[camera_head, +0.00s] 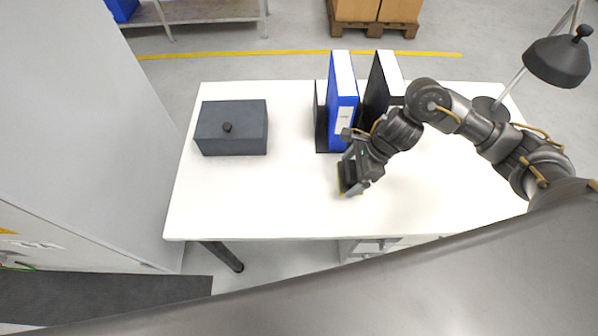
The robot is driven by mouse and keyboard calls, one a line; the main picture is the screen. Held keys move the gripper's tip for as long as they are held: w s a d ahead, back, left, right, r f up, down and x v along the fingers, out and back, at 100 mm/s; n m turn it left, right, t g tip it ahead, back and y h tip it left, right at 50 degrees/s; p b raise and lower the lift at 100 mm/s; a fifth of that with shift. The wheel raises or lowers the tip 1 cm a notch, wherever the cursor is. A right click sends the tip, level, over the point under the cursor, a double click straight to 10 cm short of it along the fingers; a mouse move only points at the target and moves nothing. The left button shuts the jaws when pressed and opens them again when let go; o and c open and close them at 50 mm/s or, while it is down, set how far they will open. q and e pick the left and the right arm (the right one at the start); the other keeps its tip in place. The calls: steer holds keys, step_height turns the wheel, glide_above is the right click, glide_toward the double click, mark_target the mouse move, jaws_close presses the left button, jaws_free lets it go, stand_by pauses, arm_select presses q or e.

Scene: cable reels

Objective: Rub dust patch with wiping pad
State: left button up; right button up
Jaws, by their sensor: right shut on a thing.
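My right gripper (354,174) is over the middle of the white table (270,205), in front of the blue binder. It is shut on the wiping pad (342,193), which shows only as a dark block with a yellow lower edge beneath the fingers. The pad is at or just above the tabletop; I cannot tell whether it touches. I cannot make out a dust patch; the gripper and pad hide part of the table there. My left gripper is not in view.
A blue binder (342,100) and a black binder (382,80) stand upright behind the gripper. A black lamp (556,62) stands at the right. The table's front left is clear.

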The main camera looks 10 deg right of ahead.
steer(key=shift+r+p, duration=1.25)
steer(key=shift+r, duration=0.8)
